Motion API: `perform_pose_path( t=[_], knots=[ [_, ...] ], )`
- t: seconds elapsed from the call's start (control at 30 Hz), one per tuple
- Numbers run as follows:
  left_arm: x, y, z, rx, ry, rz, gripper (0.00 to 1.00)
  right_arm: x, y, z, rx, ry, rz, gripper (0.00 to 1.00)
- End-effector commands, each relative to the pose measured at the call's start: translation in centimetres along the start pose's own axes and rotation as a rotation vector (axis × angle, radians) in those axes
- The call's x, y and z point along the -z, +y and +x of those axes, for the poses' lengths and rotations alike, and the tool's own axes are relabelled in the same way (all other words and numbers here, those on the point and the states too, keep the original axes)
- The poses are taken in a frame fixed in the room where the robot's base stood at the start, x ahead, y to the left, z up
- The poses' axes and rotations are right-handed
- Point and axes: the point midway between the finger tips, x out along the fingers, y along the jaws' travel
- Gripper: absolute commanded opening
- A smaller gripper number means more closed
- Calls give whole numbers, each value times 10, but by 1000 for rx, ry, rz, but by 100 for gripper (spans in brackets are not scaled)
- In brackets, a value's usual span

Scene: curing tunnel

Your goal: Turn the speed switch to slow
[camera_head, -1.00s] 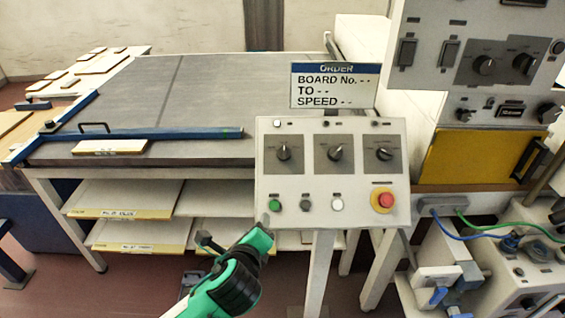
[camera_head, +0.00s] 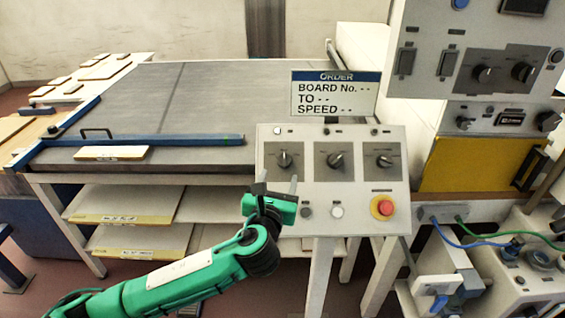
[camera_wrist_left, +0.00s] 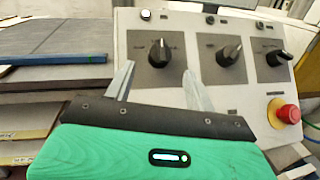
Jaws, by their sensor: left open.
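The sloped control panel (camera_head: 300,143) carries three black rotary knobs on dark plates: a left knob (camera_head: 284,160), a middle knob (camera_head: 335,160) and a right knob (camera_head: 384,160). Their labels are too small to read, so I cannot tell which is the speed switch. My left gripper (camera_head: 276,186) is open and empty, just below and in front of the left knob. In the left wrist view, the left knob (camera_wrist_left: 158,52) shows beyond and between the two fingertips, apparently untouched, its pointer roughly upright. My right gripper is out of view.
A red emergency button (camera_head: 384,207) is at the panel's lower right. An order sign (camera_head: 335,94) reading "SPEED - -" stands behind the panel. A grey conveyor table (camera_head: 190,95) with a blue bar (camera_head: 160,141) lies to the left. A taller cabinet (camera_head: 425,40) is on the right.

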Motion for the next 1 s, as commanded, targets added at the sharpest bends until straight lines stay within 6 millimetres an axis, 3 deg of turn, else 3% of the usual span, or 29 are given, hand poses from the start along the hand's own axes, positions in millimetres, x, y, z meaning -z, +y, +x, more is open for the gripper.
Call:
perform_pose_path(
  t=[0.1,0.3,0.5,0.77,0.8,1.0],
  knots=[
    [-2,1,24,-3,0,0,55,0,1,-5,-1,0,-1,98],
    [-1,1,52,-2,1,0,55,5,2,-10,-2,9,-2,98],
    [0,0,64,0,1,-3,55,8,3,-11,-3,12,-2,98],
    [0,0,65,0,1,-2,55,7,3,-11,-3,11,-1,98],
    [0,0,65,0,1,-2,53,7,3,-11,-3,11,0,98],
    [0,0,65,-1,1,-2,14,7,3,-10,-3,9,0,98]
  ],
)
